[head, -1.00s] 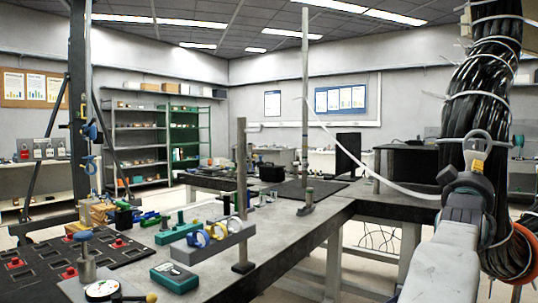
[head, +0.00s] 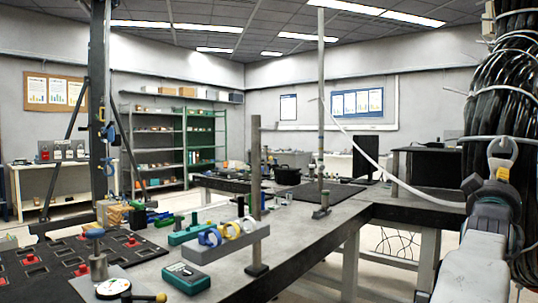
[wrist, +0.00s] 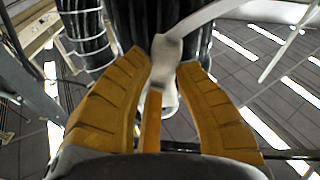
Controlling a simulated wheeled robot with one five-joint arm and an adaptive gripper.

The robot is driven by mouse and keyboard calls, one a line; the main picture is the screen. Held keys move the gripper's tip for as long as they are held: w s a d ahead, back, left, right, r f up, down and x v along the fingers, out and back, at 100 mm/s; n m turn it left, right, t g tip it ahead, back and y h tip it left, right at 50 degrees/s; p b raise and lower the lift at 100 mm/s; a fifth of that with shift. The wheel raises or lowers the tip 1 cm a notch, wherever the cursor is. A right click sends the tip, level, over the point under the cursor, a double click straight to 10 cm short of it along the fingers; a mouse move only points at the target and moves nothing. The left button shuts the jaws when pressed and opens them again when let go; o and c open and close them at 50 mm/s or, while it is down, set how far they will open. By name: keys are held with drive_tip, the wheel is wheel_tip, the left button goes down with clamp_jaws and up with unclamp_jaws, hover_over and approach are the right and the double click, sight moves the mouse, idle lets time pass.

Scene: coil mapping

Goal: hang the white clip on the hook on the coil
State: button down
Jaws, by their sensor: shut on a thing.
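The coil (head: 505,75) is a thick bundle of black cable bound with white ties, at the right edge of the head view. Its black strands also fill the upper middle of the wrist view (wrist: 133,22). My gripper (wrist: 165,62) has yellow-orange fingers shut on the white clip (wrist: 167,48), whose pale head shows between the fingertips. A long white strap runs from it up and right there, and curves away left in the head view. My gripper overlaps the coil's front in the head view; I cannot tell the gap. I cannot make out the hook clearly.
A grey workbench (head: 315,232) runs across the middle, with a grey post (head: 256,190), a thin tall pole (head: 321,90), a rack of coloured rings and a green box (head: 186,277). A monitor (head: 365,165) stands farther back. Open floor shows right of the bench.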

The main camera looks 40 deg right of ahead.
idle(0.4)
drive_tip(key=c, duration=1)
unclamp_jaws()
drive_tip(key=shift+o, duration=0.2)
